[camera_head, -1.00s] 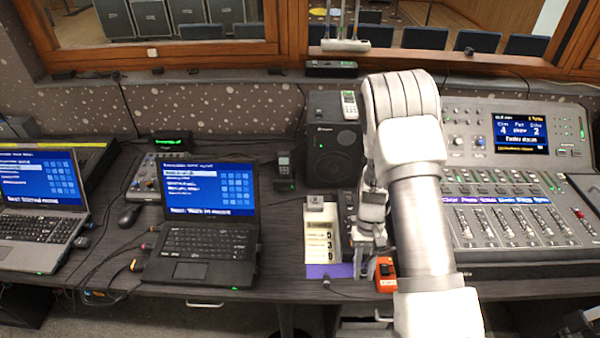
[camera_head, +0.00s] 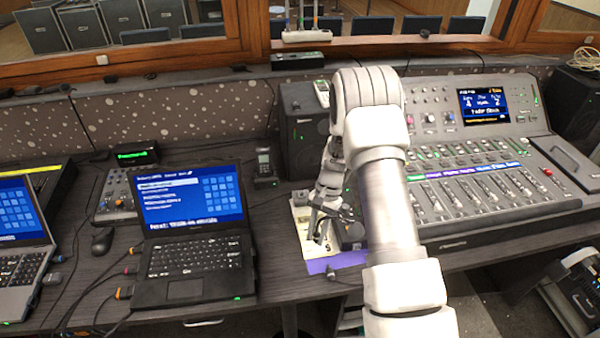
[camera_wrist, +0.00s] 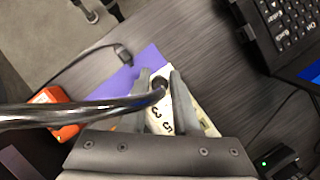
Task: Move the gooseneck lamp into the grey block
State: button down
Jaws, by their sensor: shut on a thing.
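The gooseneck lamp's dark, shiny curved tube (camera_wrist: 70,113) runs in from the left of the wrist view, and its end lies between my fingers. My gripper (camera_wrist: 161,82) is shut on it. In the head view my gripper (camera_head: 322,232) hangs over a cream strip with black numbers (camera_head: 308,240), with the dark lamp (camera_head: 340,212) beside the fingers. A small grey block (camera_head: 300,197) shows at the strip's far end, partly hidden by my gripper. I cannot tell how high the lamp is above the strip.
A purple mat (camera_head: 335,262) lies under the strip's near end. An orange box (camera_wrist: 62,115) is left in the wrist view. A laptop (camera_head: 195,258) stands left, a black speaker (camera_head: 303,130) behind, and a mixing desk (camera_head: 480,190) right.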

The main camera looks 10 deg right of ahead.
jog(key=w+r+m+t+h+b, duration=0.15)
jog(key=w+m+t+b, duration=0.3)
jog(key=w+m, duration=0.8)
jog(key=w+r+m+t+h+b, duration=0.1)
jog(key=w+r+m+t+b, duration=0.4)
jog(key=w+m, duration=0.8)
jog(key=s+f+b, duration=0.1)
jog(key=f+b, duration=0.1)
jog(key=s+f+m+g+b, duration=0.1)
jog(key=f+b, duration=0.1)
jog(key=f, duration=0.1)
jog(key=s+f+m+b, duration=0.1)
jog(key=f+b, duration=0.2)
jog(key=shift+a+f+m, duration=0.1)
jog(key=shift+f+m, duration=0.15)
jog(key=shift+p, duration=0.65)
dwell(0.7)
jog(key=shift+f+p, duration=0.55)
jog(key=shift+f, duration=0.15)
dwell(2.3)
